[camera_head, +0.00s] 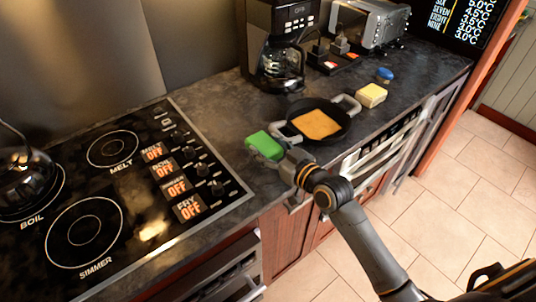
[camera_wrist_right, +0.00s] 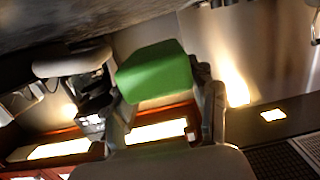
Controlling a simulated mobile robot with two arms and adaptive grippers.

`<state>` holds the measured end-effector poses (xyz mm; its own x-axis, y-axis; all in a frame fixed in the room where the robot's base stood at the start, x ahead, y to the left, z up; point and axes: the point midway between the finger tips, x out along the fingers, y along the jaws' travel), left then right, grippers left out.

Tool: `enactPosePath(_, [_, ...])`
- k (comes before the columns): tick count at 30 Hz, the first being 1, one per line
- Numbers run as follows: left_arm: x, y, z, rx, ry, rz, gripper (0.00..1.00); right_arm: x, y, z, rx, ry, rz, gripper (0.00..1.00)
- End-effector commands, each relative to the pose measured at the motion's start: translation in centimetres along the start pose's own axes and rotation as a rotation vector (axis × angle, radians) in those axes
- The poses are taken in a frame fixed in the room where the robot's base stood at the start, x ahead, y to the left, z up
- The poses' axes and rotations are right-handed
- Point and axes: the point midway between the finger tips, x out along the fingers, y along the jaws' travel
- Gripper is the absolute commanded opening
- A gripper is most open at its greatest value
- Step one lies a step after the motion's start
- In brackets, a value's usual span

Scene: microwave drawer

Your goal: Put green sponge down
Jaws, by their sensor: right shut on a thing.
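The green sponge (camera_head: 265,144) shows over the counter's front part, between the stove and the dark pan. My right gripper (camera_head: 281,149) is shut on it. In the right wrist view the green sponge (camera_wrist_right: 154,72) sits between the two fingers of my right gripper (camera_wrist_right: 165,100). I cannot tell whether the sponge touches the counter. My left gripper is not in view.
A dark pan (camera_head: 344,122) with an orange square (camera_head: 316,124) stands right of the sponge. A yellow sponge (camera_head: 371,95) and a blue object (camera_head: 385,73) lie beyond. A coffee maker (camera_head: 278,50) stands behind. The stove (camera_head: 110,190) is left.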

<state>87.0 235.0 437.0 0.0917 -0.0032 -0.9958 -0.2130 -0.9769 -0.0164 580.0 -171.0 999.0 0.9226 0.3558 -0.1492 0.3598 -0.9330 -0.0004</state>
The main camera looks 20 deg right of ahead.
Motion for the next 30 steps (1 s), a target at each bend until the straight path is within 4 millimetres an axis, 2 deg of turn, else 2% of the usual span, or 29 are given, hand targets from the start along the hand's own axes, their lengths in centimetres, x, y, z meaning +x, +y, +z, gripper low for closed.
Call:
enactPosePath(5, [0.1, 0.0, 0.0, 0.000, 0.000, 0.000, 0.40, 1.0, 0.6, 1.1, -0.001, -0.001, -0.001, 0.41])
enactPosePath(12, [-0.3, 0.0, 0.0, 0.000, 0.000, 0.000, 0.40, 1.5, 0.7, 4.0, 0.000, -0.002, 0.000, 0.41])
enactPosePath(24, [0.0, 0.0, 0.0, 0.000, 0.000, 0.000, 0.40, 1.6, 0.7, 4.7, -0.001, 0.000, 0.000, 0.41])
enactPosePath(25, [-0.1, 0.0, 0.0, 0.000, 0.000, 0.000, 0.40, 1.6, 0.7, 4.5, -0.001, 0.000, 0.000, 0.64])
enactPosePath(26, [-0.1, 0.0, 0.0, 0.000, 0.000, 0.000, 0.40, 1.6, 0.7, 4.5, -0.001, 0.000, 0.000, 0.67])
enactPosePath(30, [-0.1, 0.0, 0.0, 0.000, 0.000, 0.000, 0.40, 1.6, 0.7, 4.5, -0.001, 0.000, 0.000, 0.67])
